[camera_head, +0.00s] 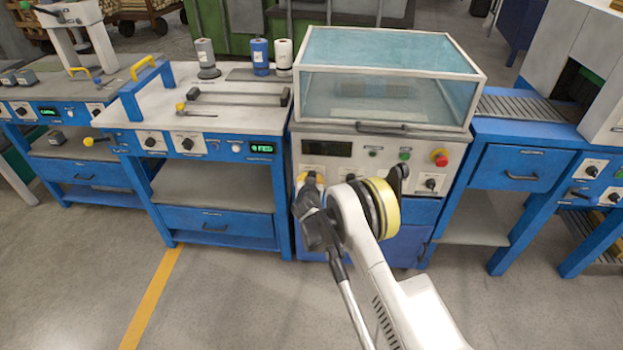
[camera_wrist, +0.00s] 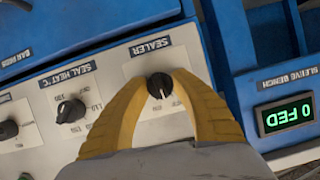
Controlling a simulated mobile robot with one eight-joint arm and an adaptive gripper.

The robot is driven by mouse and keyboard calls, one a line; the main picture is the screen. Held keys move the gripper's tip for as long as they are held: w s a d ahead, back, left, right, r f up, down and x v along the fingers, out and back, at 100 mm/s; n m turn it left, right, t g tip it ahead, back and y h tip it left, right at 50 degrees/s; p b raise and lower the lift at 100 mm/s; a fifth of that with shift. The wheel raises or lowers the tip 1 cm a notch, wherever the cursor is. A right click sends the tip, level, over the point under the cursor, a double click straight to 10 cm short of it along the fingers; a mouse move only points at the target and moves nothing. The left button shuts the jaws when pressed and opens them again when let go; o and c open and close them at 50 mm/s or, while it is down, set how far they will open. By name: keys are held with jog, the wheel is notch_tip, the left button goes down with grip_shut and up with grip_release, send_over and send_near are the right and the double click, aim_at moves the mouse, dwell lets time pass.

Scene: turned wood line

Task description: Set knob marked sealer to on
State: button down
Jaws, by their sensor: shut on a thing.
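The sealer knob (camera_wrist: 159,85) is a small round black knob on a white plate marked SEALER, which appears upside down in the wrist view. My gripper (camera_wrist: 160,92) has its two yellow fingers closed on the knob from both sides. A pale pointer mark shows on the knob, but the position words around it are too small to read. In the head view my gripper (camera_head: 311,180) is at the left end of the glass-covered machine's front panel (camera_head: 335,163). The knob is hidden there behind my gripper.
The SEAL HEAT knob (camera_wrist: 70,110) is beside the sealer plate, with another black knob (camera_wrist: 7,129) farther left. The sleeve bench's green display (camera_wrist: 289,114) is to the right. In the head view, a red stop button (camera_head: 440,157) and another knob (camera_head: 430,184) are on the panel's right.

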jog(key=m+y, duration=0.1)
jog(key=m, duration=0.1)
jog(key=shift+d+m+y, duration=0.1)
jog(key=shift+m+y, duration=0.2)
jog(key=shift+y, duration=0.1)
jog(key=shift+m+t+y, duration=0.4)
jog(key=shift+m+y, duration=0.4)
jog(key=shift+m, duration=0.4)
jog(key=c, duration=1)
grip_release()
jog(key=shift+c, duration=0.2)
jog(key=v, duration=0.7)
jog(key=shift+s, duration=0.25)
